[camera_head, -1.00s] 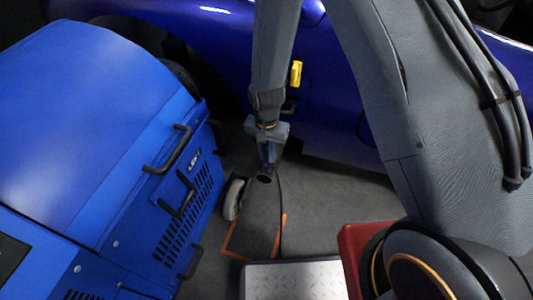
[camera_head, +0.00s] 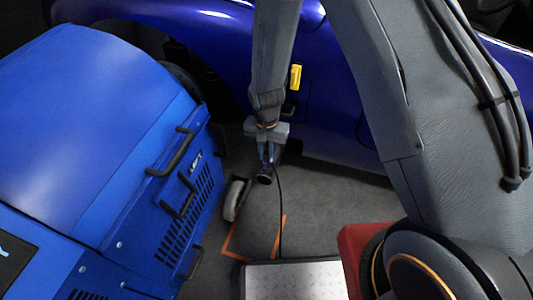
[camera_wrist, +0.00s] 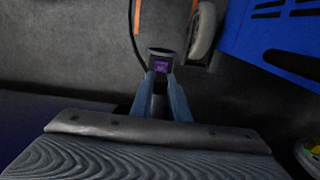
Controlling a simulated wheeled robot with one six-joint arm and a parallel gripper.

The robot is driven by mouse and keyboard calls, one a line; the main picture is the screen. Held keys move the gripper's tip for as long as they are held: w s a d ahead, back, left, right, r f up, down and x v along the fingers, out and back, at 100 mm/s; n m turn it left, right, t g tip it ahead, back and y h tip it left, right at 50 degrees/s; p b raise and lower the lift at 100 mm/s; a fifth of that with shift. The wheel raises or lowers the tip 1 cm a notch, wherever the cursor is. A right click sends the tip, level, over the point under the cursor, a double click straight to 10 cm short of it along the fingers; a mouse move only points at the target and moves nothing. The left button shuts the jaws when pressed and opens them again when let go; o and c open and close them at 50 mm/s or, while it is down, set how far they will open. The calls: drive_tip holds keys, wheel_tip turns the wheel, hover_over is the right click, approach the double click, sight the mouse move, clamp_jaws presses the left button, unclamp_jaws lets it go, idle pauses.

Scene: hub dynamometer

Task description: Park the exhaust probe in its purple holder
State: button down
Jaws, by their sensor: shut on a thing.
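My gripper (camera_head: 265,155) hangs low beside the blue car, between the car and the big blue cabinet. Its fingers (camera_wrist: 160,98) are closed on the dark exhaust probe (camera_wrist: 160,84), which shows between them in the wrist view. In the head view the probe's dark round end (camera_head: 264,179) shows just below the fingertips, with a black cable beside it. A purple patch (camera_wrist: 161,66) shows at the fingertips inside a dark rim. I cannot tell if this patch belongs to the probe or to the purple holder. No separate purple holder is clear.
The blue cabinet (camera_head: 110,130) with black handles stands at left, a grey caster wheel (camera_head: 236,198) close to my gripper. The blue car (camera_head: 330,110) is behind. Orange tape (camera_head: 236,246), a metal plate (camera_head: 295,282) and a red block (camera_head: 360,242) are in front. Grey floor between is open.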

drive_tip(key=shift+r, duration=0.15)
drive_tip(key=shift+r+p, duration=1.9)
drive_tip(key=shift+r, duration=0.1)
